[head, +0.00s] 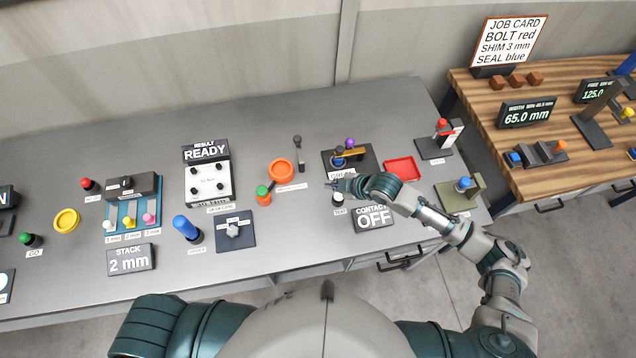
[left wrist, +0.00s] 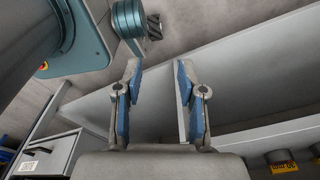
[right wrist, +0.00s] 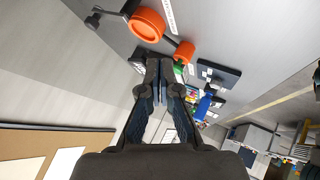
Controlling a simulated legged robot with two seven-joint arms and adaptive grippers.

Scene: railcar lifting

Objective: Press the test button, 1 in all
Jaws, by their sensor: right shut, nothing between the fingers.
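The test button (head: 338,198) is a small pale button behind a label reading TEST, near the front of the grey bench in the head view. My right gripper (head: 334,184) is shut and empty, its tip just behind and above the button. I cannot tell the exact height gap. The right wrist view shows the right fingers (right wrist: 160,68) closed together; I cannot make out the button there. A display reading CONTACT OFF (head: 374,218) stands beside the button. My left gripper (left wrist: 157,85) is open and empty in the left wrist view, and is not seen in the head view.
A dark fixture (head: 368,161) with blue and purple parts lies behind my right gripper. A red tray (head: 402,168) is to its right. A READY display (head: 206,152) stands further left.

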